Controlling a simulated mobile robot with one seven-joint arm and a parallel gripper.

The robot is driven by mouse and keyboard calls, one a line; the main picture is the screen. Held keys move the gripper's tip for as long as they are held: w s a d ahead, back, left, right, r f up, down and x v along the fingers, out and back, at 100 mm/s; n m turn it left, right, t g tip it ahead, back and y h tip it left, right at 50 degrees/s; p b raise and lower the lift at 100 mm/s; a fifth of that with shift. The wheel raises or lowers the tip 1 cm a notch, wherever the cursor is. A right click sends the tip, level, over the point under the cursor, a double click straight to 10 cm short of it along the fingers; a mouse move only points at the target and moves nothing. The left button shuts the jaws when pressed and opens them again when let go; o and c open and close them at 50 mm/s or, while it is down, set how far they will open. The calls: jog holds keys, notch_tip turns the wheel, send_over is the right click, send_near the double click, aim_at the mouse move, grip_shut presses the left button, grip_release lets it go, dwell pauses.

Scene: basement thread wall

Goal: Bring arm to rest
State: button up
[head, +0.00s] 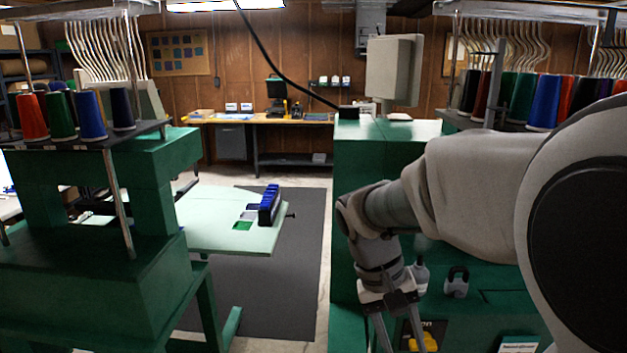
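My arm reaches in from the right side of the head view and bends down at the wrist. My gripper (399,335) hangs pointing down in front of the green machine (350,230) on the right. Its two fingers are spread apart with nothing visible between them. The fingertips are at or past the bottom edge of the picture. A yellow object (425,343) shows low down, just right of the right finger; I cannot tell whether they touch.
A grey handled object (457,283) and a small pale bottle (420,275) stand beside my wrist. A pale green table (215,235) holds a blue rack (269,204). Thread cones (62,115) stand on the left machine. The dark floor mat (300,260) between is clear.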

jog(key=s+r+t+y, duration=0.3)
jog(key=s+r+t, duration=0.4)
jog(key=s, duration=0.3)
jog(key=shift+s+n+y+p, duration=0.25)
jog(key=shift+n+y+p, duration=0.05)
jog(key=shift+y+p, duration=0.1)
jog(key=shift+d, duration=0.15)
